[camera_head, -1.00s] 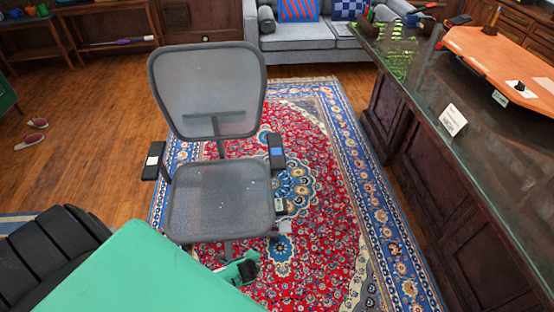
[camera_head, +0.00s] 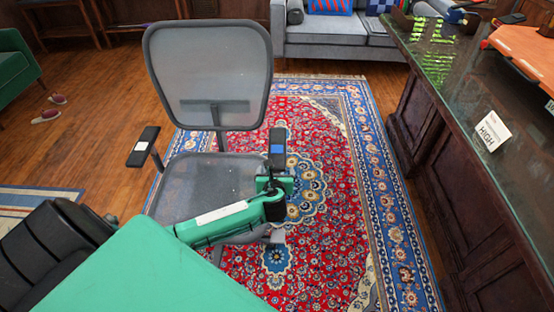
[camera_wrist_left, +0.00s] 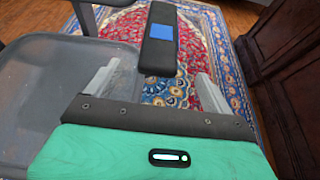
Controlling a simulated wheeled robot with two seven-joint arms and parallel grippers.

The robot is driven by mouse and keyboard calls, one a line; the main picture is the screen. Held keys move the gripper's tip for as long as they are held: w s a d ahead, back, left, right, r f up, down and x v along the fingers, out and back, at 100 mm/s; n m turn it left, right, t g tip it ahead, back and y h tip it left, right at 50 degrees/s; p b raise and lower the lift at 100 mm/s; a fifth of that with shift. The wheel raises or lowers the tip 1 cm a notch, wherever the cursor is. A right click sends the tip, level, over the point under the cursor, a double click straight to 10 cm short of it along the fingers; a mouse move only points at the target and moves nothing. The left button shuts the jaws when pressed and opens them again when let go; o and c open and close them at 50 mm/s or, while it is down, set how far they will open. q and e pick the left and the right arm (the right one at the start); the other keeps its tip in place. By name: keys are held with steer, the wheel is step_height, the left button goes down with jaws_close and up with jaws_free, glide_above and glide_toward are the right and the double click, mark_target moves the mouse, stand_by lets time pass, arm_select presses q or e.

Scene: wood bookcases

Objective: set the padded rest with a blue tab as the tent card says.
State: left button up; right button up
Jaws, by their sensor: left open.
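The padded rest with a blue tab (camera_head: 277,148) is the black right armrest of a grey mesh office chair (camera_head: 188,186). The tent card (camera_head: 492,130) on the glass-topped desk reads HIGH; its smaller print is too small to read. My left gripper (camera_head: 275,183) is open just below the rest's near end. In the left wrist view the rest (camera_wrist_left: 160,40) lies ahead of and between the open fingers (camera_wrist_left: 158,74); I cannot tell whether they touch it. The chair's other rest (camera_head: 143,147) has a white tab. My right gripper is not in view.
The dark wooden desk (camera_head: 450,190) runs along the right, with an orange board (camera_head: 525,55) on it. A grey sofa (camera_head: 340,35) stands at the back. The patterned rug (camera_head: 340,200) is clear between chair and desk.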

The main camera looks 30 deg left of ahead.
mark_target(277, 158)
arm_select(q)
steer(key=b+x, duration=0.2)
steer(key=x, duration=0.8)
steer(key=shift+f, duration=0.2)
steer(key=shift+w+a+f, duration=0.2)
steer(key=shift+w+a, duration=0.1)
steer(key=shift+w, duration=0.25)
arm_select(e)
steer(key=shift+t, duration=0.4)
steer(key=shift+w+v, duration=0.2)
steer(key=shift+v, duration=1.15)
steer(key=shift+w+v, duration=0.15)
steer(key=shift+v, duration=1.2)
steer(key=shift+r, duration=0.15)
